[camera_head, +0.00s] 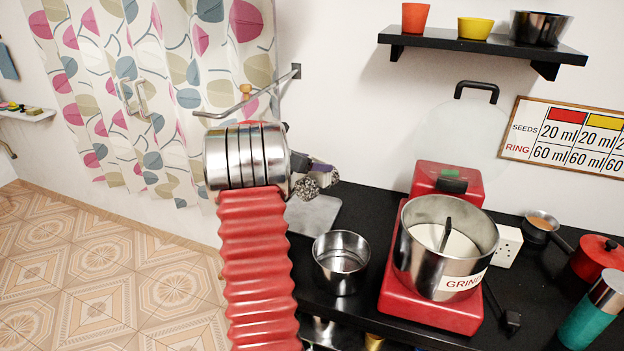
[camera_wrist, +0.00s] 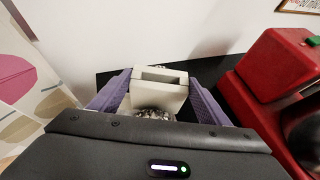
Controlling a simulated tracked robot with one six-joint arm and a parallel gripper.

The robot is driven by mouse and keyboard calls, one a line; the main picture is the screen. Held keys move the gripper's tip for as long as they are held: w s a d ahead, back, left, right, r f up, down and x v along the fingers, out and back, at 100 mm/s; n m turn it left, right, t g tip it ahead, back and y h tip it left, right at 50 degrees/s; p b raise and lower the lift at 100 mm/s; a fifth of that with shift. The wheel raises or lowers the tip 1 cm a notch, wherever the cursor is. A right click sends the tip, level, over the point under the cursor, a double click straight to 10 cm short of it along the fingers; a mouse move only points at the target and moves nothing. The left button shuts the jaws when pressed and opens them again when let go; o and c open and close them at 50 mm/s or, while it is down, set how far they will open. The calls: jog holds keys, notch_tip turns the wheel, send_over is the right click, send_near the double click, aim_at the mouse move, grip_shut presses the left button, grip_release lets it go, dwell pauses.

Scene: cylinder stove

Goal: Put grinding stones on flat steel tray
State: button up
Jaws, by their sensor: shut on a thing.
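My gripper (camera_wrist: 160,85) has purple fingers closed on the pale slotted block of the grinding stones (camera_wrist: 160,77). A speckled grey stone shows just below the block in the wrist view. In the head view the speckled stones (camera_head: 306,187) hang at the end of my arm, with my gripper mostly hidden behind my wrist. The flat steel tray (camera_head: 318,216) lies on the black counter beneath and behind them, partly covered by my arm. The stones appear above the tray; the exact gap cannot be told.
A steel bowl (camera_head: 341,262) stands right of my arm on the black counter. The red grinder (camera_head: 430,305) with its steel drum (camera_head: 445,245) is farther right. A wall shelf (camera_head: 480,46) holds bowls above. A patterned curtain (camera_head: 165,90) hangs at left.

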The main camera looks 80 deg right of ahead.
aim_at(313, 174)
jog(key=shift+f, duration=2.25)
jog(key=shift+f, duration=1.95)
jog(key=o, duration=2.1)
jog(key=shift+f, duration=0.25)
